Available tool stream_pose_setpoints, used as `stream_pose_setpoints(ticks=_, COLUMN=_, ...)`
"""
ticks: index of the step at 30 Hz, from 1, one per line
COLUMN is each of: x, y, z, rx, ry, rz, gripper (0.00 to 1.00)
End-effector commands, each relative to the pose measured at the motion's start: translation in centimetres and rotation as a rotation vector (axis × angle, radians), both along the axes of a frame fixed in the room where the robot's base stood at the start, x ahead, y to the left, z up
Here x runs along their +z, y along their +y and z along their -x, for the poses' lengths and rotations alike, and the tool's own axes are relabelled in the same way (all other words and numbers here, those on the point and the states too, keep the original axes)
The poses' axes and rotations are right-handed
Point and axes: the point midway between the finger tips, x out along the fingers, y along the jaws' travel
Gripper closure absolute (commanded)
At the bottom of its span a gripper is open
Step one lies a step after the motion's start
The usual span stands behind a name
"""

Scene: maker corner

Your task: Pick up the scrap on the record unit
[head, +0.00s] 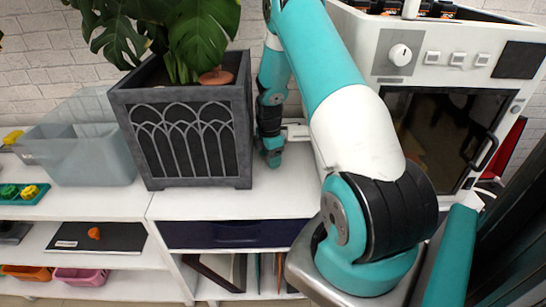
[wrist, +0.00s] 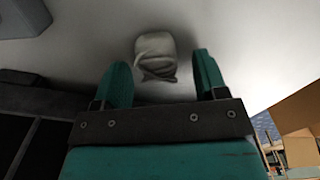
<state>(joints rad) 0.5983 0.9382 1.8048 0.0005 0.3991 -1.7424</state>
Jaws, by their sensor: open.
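The record unit (head: 200,205) is a white shelf unit with a dark drawer and upright records below; its pale top also shows in the wrist view (wrist: 235,40). A small, beige-grey crumpled piece, seemingly the scrap (wrist: 155,55), lies on this top, ahead of and between my fingertips in the wrist view. I cannot make it out in the head view. My gripper (wrist: 163,78) is open, with nothing held between its two teal fingers. In the head view my gripper (head: 272,158) points down just right of the planter, partly hidden by my arm.
The dark planter (head: 180,145) with a leafy plant stands close left of my gripper. A white machine with a dark door (head: 430,130) stands to the right. A translucent bin (head: 85,155) is farther left. The front strip of the unit top is clear.

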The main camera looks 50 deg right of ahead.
Motion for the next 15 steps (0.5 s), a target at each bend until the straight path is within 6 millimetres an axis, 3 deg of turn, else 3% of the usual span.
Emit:
stream_pose_setpoints(ticks=8, x=-0.31, y=-0.02, z=-0.01, rx=0.000, ry=-0.001, rz=0.000, gripper=0.36)
stream_pose_setpoints(ticks=12, x=-0.30, y=-0.01, z=-0.02, rx=0.000, ry=0.000, rz=0.000, gripper=0.69)
stream_pose_setpoints(ticks=15, x=-0.29, y=-0.02, z=-0.01, rx=0.000, ry=0.000, rz=0.000, gripper=0.86)
